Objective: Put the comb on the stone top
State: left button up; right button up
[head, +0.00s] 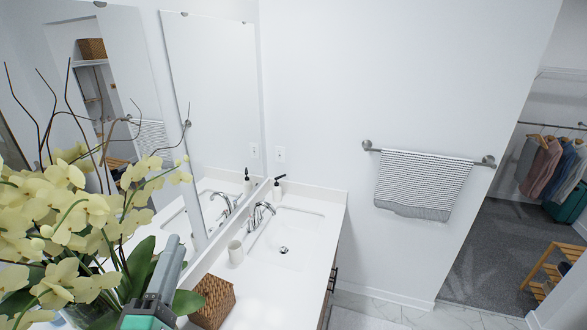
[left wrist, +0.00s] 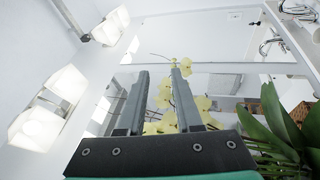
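The stone top is a white counter (head: 285,295) with a sink set into it, in the middle of the head view; part of it also shows at the upper right of the left wrist view. I see no comb in either view. My left gripper (head: 170,258) is at the lower left of the head view, beside the yellow orchid and left of the woven basket. In the left wrist view its two fingers (left wrist: 160,90) stand apart with nothing between them, so it is open and empty. My right gripper is not in view.
A yellow orchid (head: 75,225) fills the left side, close to my left gripper. A woven basket (head: 213,301), a white cup (head: 235,252), a faucet (head: 262,215) and a soap bottle (head: 278,188) stand on the counter. The counter's front part looks clear.

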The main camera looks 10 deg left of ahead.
pick_arm(q)
jog(key=s+d+r+m+t+h, duration=0.2)
jog(key=s+r+m, duration=0.2)
jog(key=r+m, duration=0.3)
jog(key=s+d+r+m+t+h, duration=0.2)
jog(key=r+m, duration=0.4)
jog(key=r, duration=0.5)
jog(key=s+d+r+m+t+h, duration=0.2)
jog(key=s+d+r+m, duration=0.2)
jog(key=r+m, duration=0.3)
notch_tip(320, 180, up, 2)
jog(key=shift+s+m+t, duration=0.3)
jog(key=shift+s+t, duration=0.1)
jog(key=shift+s, duration=0.5)
jog(key=shift+f, duration=0.15)
notch_tip(320, 180, down, 29)
jog(key=b, duration=2.9)
